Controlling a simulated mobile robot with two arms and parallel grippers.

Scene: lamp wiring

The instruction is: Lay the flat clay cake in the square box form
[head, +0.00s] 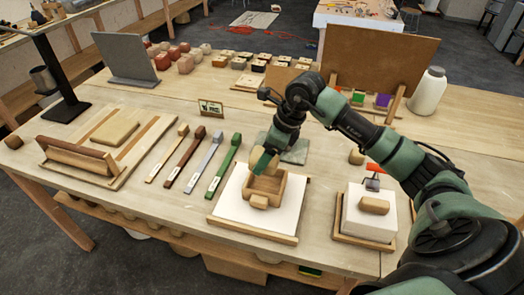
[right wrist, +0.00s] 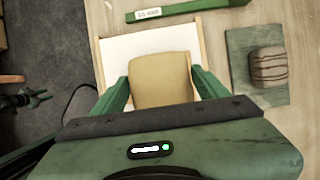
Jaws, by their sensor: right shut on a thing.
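The square box form (head: 282,190) is a small open wooden box standing on a white board (head: 236,205). A tan lump or block (head: 260,201) shows at its front side. My right gripper (head: 262,160) is just above the back of the box. In the right wrist view its fingers (right wrist: 160,88) stand on both sides of the smooth tan flat clay cake (right wrist: 160,72) and are shut on it. In the head view the gripper hides the cake. In the right wrist view the box form cannot be made out behind the cake. My left gripper is out of view.
Several long-handled tools (head: 188,158) lie left of the board. A grey-green mat (head: 297,151) lies behind the box. A second white block (head: 368,222) stands at right.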

